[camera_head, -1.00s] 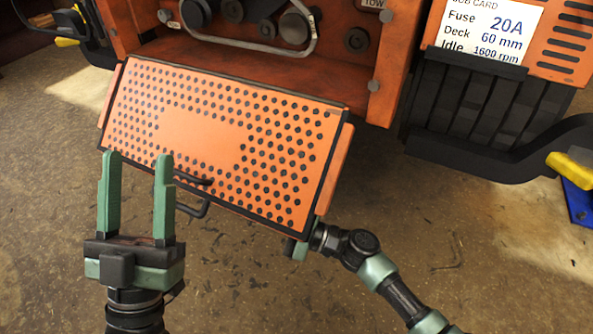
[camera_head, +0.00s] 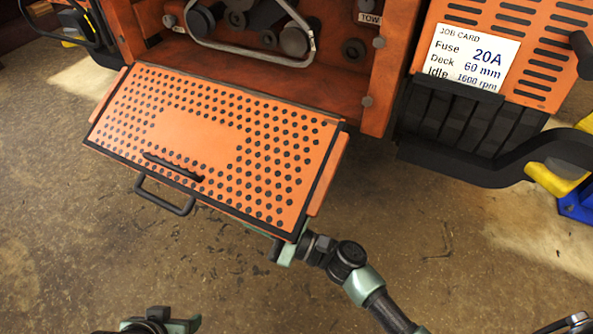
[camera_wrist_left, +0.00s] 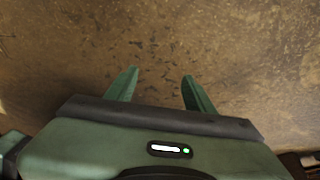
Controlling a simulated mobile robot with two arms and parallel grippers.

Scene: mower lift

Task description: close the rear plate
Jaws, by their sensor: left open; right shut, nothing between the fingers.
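The rear plate (camera_head: 190,130) is an orange perforated panel with a black border. It hangs open and tilted from the lower edge of the mower's engine bay. A dark bar handle (camera_head: 165,196) juts from its lower edge. My right gripper (camera_head: 287,250) is at the plate's lower right corner, partly hidden beneath it. It is shut with nothing between its fingers; I cannot tell whether it touches the plate. My left gripper (camera_head: 160,324) is at the bottom edge, well apart from the handle. In the left wrist view its two green fingers (camera_wrist_left: 158,88) are open and empty over bare floor.
The open engine bay (camera_head: 255,40) shows a belt and pulleys above the plate. A job card (camera_head: 473,55) is on the orange vented panel at right. A black curved bar (camera_head: 500,165) and yellow and blue parts are at far right. Brown floor (camera_head: 90,260) is clear below.

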